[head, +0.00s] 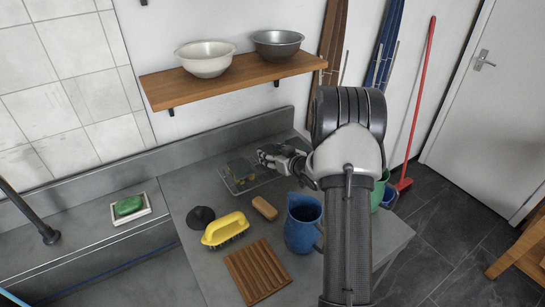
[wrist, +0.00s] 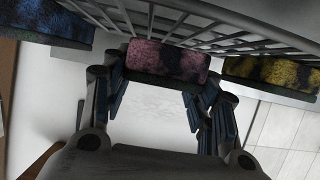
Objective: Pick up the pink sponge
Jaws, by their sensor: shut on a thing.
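The pink sponge (wrist: 166,60), mottled with dark patches, lies between the two fingers of my gripper (wrist: 163,82) in the wrist view. The fingers are shut on its two ends. It is right beside the bars of a wire basket (wrist: 215,25); I cannot tell whether it touches them. In the head view my gripper (head: 282,160) reaches in from the right to the wire basket (head: 234,191) on the grey counter. The pink sponge cannot be made out there.
A blue sponge (wrist: 50,22) and a yellow sponge (wrist: 270,72) flank the pink one. On the counter stand a blue jug (head: 301,225), a yellow brush (head: 224,229), a brown block (head: 264,208), a dark plunger-like thing (head: 201,217) and a slatted wooden board (head: 257,272). A shelf (head: 225,84) hangs above.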

